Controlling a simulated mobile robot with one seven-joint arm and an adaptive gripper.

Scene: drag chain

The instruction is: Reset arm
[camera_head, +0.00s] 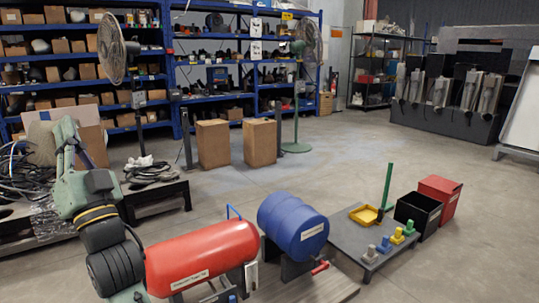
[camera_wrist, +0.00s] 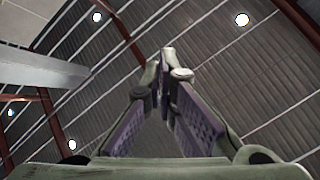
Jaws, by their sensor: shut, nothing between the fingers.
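My arm (camera_head: 100,215) rises at the left of the head view, with green and black links. Its upper green part reaches up in front of the shelves and the pile of black cables. My gripper (camera_wrist: 170,63) shows in the wrist view, pointing up toward the ceiling. Its two fingers meet at the tips and hold nothing. I cannot clearly make out the fingers in the head view.
A red tank (camera_head: 200,257) and a blue drum (camera_head: 293,226) lie right of my arm. A low grey platform (camera_head: 345,235) holds a yellow tray and several coloured pieces. Black (camera_head: 418,213) and red (camera_head: 441,200) bins stand beyond. Open floor lies behind.

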